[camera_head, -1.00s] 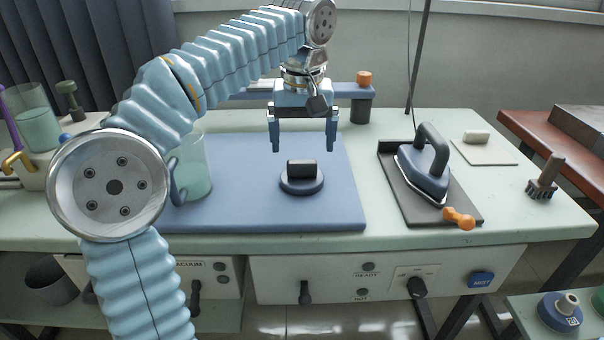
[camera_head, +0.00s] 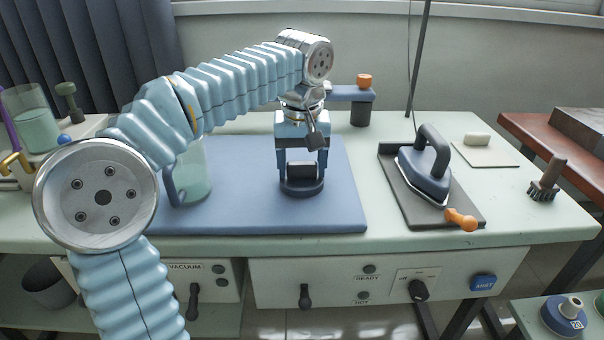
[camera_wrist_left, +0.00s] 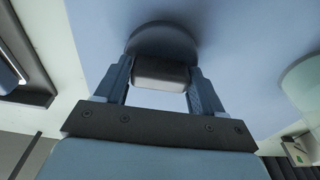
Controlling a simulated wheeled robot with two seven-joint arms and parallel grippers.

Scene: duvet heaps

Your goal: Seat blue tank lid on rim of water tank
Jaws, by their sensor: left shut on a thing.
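The tank lid (camera_head: 302,190) is a dark blue disc with a black block handle. It lies flat on the blue pad (camera_head: 250,215), and the wrist view shows it too (camera_wrist_left: 160,38). My left gripper (camera_head: 301,172) points down and is shut on the handle, one finger on each side, as the wrist view shows (camera_wrist_left: 162,70). A translucent greenish vessel with a side handle, apparently the water tank (camera_head: 196,183), stands on the pad left of the lid. My left arm hides its upper part. The right gripper is not in view.
A dark blue iron (camera_head: 428,165) rests on a dark plate right of the pad, with an orange-handled item (camera_head: 461,219) at its front. A brush (camera_head: 544,180) stands further right. Another vessel (camera_head: 30,118) stands far left. The pad between tank and lid is clear.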

